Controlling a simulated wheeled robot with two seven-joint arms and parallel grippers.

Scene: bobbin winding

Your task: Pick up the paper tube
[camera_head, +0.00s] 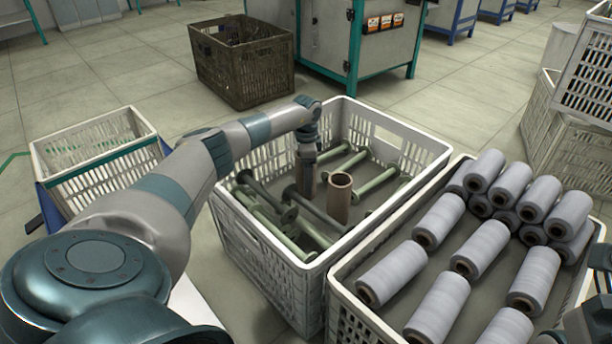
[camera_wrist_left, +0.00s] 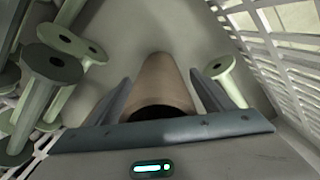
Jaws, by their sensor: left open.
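The brown paper tube (camera_head: 340,201) stands upright in the white crate (camera_head: 398,163), its open top showing. My left arm reaches over the crate from the left, and my left gripper (camera_head: 308,180) points down inside it, just left of the tube in the head view. In the left wrist view the tube (camera_wrist_left: 164,80) appears between the two spread fingers of my left gripper (camera_wrist_left: 160,92), its dark open end nearest the camera. The gripper is open; contact with the tube cannot be told. My right gripper is not in view.
Several green flanged bobbins (camera_head: 374,187) lie around the tube, and others (camera_wrist_left: 52,72) show left of the fingers. A slatted crate wall (camera_wrist_left: 280,60) is at the right. A crate of grey yarn spools (camera_head: 480,248) stands to the right.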

